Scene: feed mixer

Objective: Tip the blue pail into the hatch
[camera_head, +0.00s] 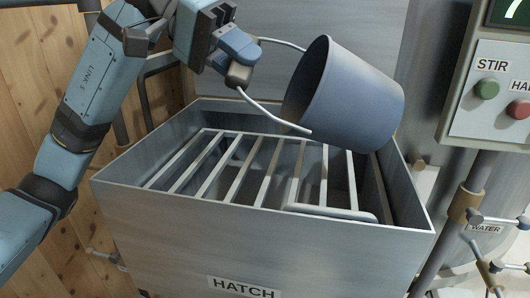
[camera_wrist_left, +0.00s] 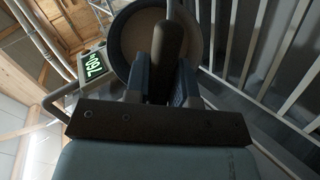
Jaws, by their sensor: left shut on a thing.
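The blue pail (camera_head: 358,100) hangs tilted well over on its side above the right part of the hatch (camera_head: 260,232). Its mouth faces left, towards my left gripper (camera_head: 238,66). That gripper is shut on the grip of the pail's wire handle, above the hatch. In the left wrist view the dark handle grip (camera_wrist_left: 168,55) lies between the fingers, and the pail's round rim (camera_wrist_left: 120,30) shows behind it with a tan inside. Whether that is feed or bare wall I cannot tell. No material is seen falling. My right gripper is not in view.
Pale grate bars (camera_head: 238,172) span the open hatch box, with dark gaps between. A control panel (camera_head: 492,92) with green and red buttons stands at the right, above pipes and a water valve (camera_head: 486,228). A wooden wall (camera_head: 35,95) is at the left.

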